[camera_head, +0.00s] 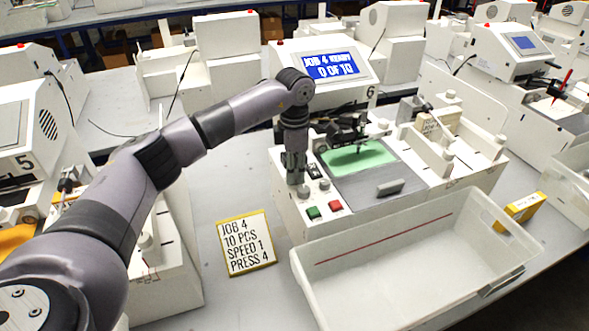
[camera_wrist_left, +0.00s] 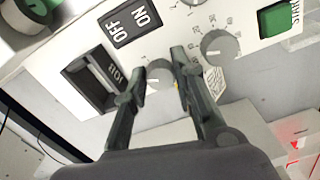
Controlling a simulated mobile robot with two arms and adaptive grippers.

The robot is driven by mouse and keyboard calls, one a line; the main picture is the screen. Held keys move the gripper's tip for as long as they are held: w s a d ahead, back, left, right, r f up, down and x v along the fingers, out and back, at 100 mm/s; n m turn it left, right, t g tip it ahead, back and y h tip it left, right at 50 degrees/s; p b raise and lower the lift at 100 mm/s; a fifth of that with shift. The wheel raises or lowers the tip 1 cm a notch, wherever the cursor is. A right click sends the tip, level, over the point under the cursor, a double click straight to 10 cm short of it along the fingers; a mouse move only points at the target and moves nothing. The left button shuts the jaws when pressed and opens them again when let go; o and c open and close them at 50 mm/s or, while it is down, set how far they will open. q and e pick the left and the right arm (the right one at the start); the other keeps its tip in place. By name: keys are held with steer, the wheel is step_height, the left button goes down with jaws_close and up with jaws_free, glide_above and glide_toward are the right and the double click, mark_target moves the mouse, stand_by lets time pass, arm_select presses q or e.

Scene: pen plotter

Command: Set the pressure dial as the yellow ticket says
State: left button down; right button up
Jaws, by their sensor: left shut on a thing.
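The yellow-edged ticket (camera_head: 247,243) lies on the table left of the plotter and reads JOB 4, 10 PCS, SPEED 1, PRESS 4. My left gripper (camera_head: 297,181) reaches down to the plotter's control panel. In the left wrist view its fingers (camera_wrist_left: 157,76) are shut around a small grey dial (camera_wrist_left: 159,73) with a pale mark. The fingers hide part of its scale, and I cannot read its name or setting. A second grey dial (camera_wrist_left: 220,46), with a numbered scale and a pale mark, stands beside it, free. My right gripper is not in view.
Near the dials are the ON/OFF switch (camera_wrist_left: 131,26), a green START button (camera_head: 312,212) and a red button (camera_head: 335,205). The plotter screen (camera_head: 330,65) reads JOB 4 READY, 0 OF 10. An empty white bin (camera_head: 420,265) stands in front.

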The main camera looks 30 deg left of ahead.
arm_select(q)
steer(key=c, duration=1.3)
jaws_free()
